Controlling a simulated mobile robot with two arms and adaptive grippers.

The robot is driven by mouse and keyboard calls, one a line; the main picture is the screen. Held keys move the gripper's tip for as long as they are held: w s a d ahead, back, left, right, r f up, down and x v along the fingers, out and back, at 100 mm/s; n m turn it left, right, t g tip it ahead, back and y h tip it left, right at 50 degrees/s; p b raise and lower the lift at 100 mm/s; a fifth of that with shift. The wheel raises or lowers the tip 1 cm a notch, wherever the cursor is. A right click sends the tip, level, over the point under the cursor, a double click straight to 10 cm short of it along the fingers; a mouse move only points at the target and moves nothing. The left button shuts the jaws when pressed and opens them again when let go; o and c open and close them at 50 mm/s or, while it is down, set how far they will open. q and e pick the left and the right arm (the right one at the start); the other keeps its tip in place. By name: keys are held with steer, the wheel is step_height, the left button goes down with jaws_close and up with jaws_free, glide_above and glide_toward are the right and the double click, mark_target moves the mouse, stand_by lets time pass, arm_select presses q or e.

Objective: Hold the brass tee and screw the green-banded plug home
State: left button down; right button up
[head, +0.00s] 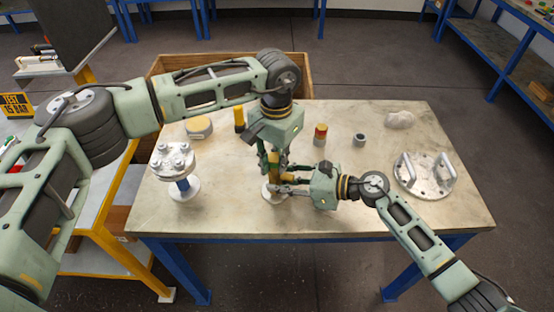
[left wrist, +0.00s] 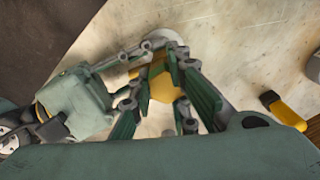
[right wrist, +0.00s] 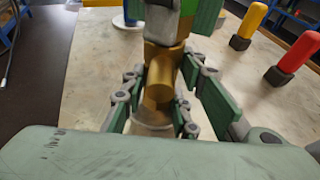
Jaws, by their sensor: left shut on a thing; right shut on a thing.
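The brass tee (right wrist: 160,85) stands upright on a round pale base (head: 272,193) near the table's front middle. My right gripper (head: 281,184) comes in from the right and is shut on the tee, its fingers on either side in the right wrist view. My left gripper (head: 274,162) points down from above and is shut on the plug (left wrist: 162,88), whose yellow hexagonal end shows between the fingers.
A handled flange (head: 426,174) lies at right. The front strip is clear.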

mark_target(275, 157)
arm_select(q)
steer(key=c, duration=1.7)
jaws_free()
steer(key=shift+w+a, duration=0.2)
steer(key=shift+a, duration=0.2)
steer(key=shift+o, duration=0.6)
steer(key=shift+s+d, duration=0.1)
steer(key=shift+d, duration=0.1)
step_height(275, 157, up, 12)
steer(key=shift+o, duration=0.9)
steer(key=n, duration=0.2)
steer(key=f+n, duration=0.1)
steer(key=n, duration=0.5)
steer(key=f+n, duration=0.1)
steer(key=n, duration=0.2)
steer(key=shift+n, duration=0.4)
steer(key=shift+f, duration=5)
